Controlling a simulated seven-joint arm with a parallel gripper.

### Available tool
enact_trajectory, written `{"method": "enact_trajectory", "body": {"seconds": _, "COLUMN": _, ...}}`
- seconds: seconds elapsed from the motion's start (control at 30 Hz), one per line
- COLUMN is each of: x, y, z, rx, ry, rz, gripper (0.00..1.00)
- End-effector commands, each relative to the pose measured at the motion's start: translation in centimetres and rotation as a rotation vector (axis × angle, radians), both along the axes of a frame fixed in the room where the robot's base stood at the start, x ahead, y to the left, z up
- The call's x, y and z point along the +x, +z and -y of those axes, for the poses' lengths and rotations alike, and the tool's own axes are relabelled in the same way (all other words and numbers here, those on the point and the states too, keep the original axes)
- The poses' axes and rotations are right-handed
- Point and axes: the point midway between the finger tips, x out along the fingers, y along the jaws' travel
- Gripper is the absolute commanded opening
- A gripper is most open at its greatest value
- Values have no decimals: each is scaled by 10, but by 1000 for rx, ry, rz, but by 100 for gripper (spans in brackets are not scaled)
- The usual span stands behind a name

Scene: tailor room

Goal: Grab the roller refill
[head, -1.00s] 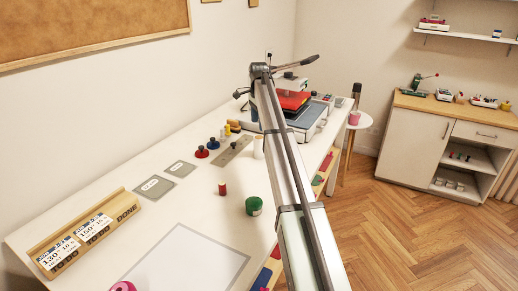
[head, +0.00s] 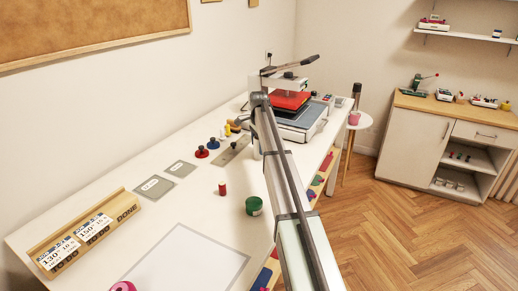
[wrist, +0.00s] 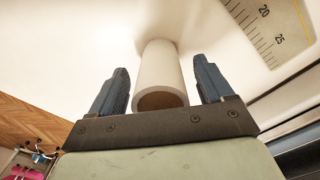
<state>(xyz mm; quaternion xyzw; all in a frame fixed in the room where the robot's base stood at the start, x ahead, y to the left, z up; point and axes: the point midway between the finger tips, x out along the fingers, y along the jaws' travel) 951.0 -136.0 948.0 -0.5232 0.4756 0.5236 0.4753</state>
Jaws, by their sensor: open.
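The roller refill is a white hollow cylinder (wrist: 160,75) with a brown core. In the wrist view it stands on the white table with its open end toward me. My gripper (wrist: 168,85) is open, with one blue-grey finger on each side of the refill. A gap shows between the refill and each finger, so they do not appear to touch it. In the head view a small white piece of the refill (head: 256,153) shows beside my arm, which hides most of it. My gripper's fingers are hard to make out there.
A grey plate with a ruler scale (wrist: 265,30) lies near the refill. A heat press (head: 298,112) stands behind it. A green-topped jar (head: 254,205), a red spool (head: 222,188) and red and blue stamps (head: 213,143) are on the table. The table's front middle is mostly clear.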

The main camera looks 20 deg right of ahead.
Motion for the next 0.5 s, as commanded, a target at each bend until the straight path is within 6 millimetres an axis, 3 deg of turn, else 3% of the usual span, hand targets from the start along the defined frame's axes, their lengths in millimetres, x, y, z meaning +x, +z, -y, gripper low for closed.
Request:
{"method": "enact_trajectory", "body": {"seconds": 0.17, "x": 0, "y": -21, "z": 0, "rx": 0, "ry": 0, "rz": 0, "gripper": 80}}
{"method": "enact_trajectory", "body": {"seconds": 0.4, "x": 0, "y": -22, "z": 0, "rx": 0, "ry": 0, "rz": 1, "gripper": 80}}
{"method": "enact_trajectory", "body": {"seconds": 0.5, "x": 0, "y": -22, "z": 0, "rx": 0, "ry": 0, "rz": 1, "gripper": 71}}
